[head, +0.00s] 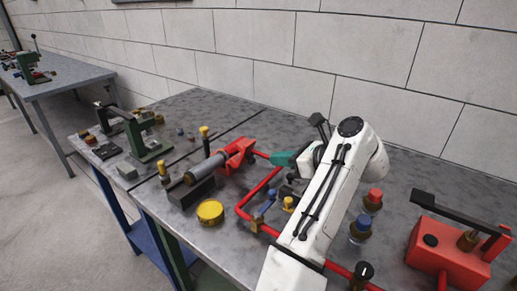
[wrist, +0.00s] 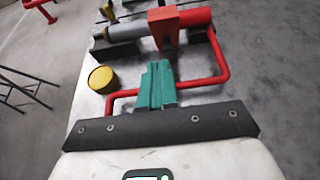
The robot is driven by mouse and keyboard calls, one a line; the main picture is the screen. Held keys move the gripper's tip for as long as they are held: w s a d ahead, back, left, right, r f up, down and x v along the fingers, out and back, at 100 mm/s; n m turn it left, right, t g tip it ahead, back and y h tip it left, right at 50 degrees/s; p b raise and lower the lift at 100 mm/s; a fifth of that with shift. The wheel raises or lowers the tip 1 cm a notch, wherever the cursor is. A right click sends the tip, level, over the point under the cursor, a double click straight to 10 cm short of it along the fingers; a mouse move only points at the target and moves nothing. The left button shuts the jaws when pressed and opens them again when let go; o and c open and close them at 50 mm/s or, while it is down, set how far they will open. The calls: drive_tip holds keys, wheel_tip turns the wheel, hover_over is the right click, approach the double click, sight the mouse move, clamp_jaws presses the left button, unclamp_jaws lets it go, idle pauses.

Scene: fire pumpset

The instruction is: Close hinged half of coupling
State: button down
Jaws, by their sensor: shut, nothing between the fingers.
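The red coupling (head: 237,150) sits on the bench where a grey cylinder (head: 206,167) meets the red pipe. In the wrist view a flat red block of the coupling (wrist: 163,27) stands across the pipe, just beyond my fingertips. I cannot tell how far the hinged half is swung. My gripper (head: 276,158) has teal fingers and is to the right of the coupling in the head view. Its fingers are together and empty in the wrist view (wrist: 157,66). I cannot tell whether they touch the red block.
A red pipe (head: 243,204) bends around in front of my gripper. A black cradle (head: 190,193) holds the grey cylinder. A yellow round cap (head: 210,212) lies nearby. A red box with a lever (head: 445,255) stands at right, and a green vise-like tool (head: 150,144) at left.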

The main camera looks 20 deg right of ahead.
sight(248, 148)
drive_tip(key=shift+w+a+r, duration=0.1)
drive_tip(key=shift+w+a, duration=0.55)
drive_tip(key=shift+w, duration=0.25)
drive_tip(key=shift+w+a+f, duration=0.1)
drive_tip(key=shift+w+a, duration=0.6)
drive_tip(key=shift+w, duration=0.2)
drive_tip(key=shift+w+a+r, duration=0.1)
drive_tip(key=shift+w+a, duration=0.55)
drive_tip(key=shift+w, duration=0.25)
drive_tip(key=shift+r, duration=0.1)
drive_tip(key=shift+w+r+p, duration=0.1)
drive_tip(key=shift+r+p, duration=0.15)
drive_tip(key=shift+p, duration=0.6)
drive_tip(key=shift+a, duration=0.15)
